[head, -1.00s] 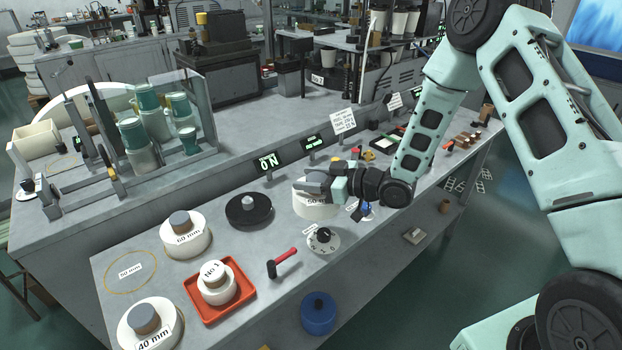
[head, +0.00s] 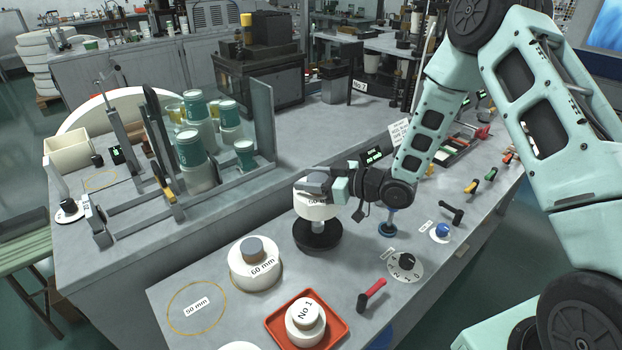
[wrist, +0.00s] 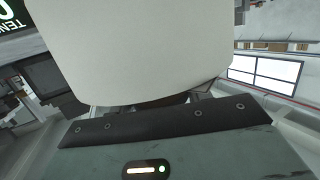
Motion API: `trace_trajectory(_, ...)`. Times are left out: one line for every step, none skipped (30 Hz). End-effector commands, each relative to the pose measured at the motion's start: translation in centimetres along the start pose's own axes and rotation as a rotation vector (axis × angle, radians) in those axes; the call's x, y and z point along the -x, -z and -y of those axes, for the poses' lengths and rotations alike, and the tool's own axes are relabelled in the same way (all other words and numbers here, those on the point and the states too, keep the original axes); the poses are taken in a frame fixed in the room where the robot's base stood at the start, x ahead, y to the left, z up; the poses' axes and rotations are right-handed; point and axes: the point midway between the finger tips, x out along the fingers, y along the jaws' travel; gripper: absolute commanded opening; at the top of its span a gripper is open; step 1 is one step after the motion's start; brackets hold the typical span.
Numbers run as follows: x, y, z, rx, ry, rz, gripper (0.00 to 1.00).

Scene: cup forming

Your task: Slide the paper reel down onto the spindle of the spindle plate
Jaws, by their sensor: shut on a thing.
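The white paper reel (head: 316,212) is held in my gripper (head: 314,187), which is shut on its upper part. Its label is partly hidden by the gripper. The black round spindle plate (head: 318,239) lies on the bench directly below the reel. A short pale stretch of the spindle (head: 318,227) shows between the reel's underside and the plate, so the reel is above the plate and not resting on it. Whether the spindle's top is inside the reel's bore cannot be told. In the wrist view the reel (wrist: 130,50) fills the upper middle, upright edge hidden.
A 60 mm reel (head: 255,273) stands left of the plate. A red tray (head: 335,342) with a No 1 reel (head: 306,325) is in front. A red-handled lever (head: 371,296) and a dial (head: 405,267) are to the right. An empty 50 mm ring (head: 197,308) is marked at left.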

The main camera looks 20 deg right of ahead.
Motion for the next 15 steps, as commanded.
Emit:
trace_trajectory(0.01, 0.08, -0.03, 0.001, 0.0, -0.002, 0.13)
trace_trajectory(0.0, 0.08, -0.03, 0.001, 0.0, -0.002, 0.13)
trace_trajectory(0.0, 0.08, -0.02, 0.001, 0.0, -0.002, 0.13)
trace_trajectory(0.0, 0.08, -0.02, 0.001, 0.0, -0.002, 0.13)
trace_trajectory(0.0, 0.08, -0.02, 0.001, 0.0, -0.002, 0.13)
trace_trajectory(-0.01, 0.08, -0.02, 0.001, 0.0, -0.002, 0.13)
trace_trajectory(0.0, 0.08, -0.02, 0.001, 0.0, -0.002, 0.13)
trace_trajectory(0.0, 0.07, -0.02, 0.001, 0.0, -0.002, 0.13)
trace_trajectory(0.0, 0.04, -0.02, 0.001, 0.0, -0.001, 0.13)
trace_trajectory(0.01, 0.02, -0.02, 0.002, -0.001, -0.001, 0.13)
trace_trajectory(0.02, -0.01, -0.02, 0.002, -0.001, 0.0, 0.13)
trace_trajectory(0.05, -0.06, -0.02, 0.003, -0.001, 0.002, 0.13)
trace_trajectory(0.04, -0.17, -0.01, 0.003, -0.002, 0.002, 0.13)
trace_trajectory(0.0, -0.35, -0.01, 0.003, -0.001, 0.002, 0.13)
trace_trajectory(-0.05, -0.58, -0.01, 0.002, -0.001, 0.002, 0.13)
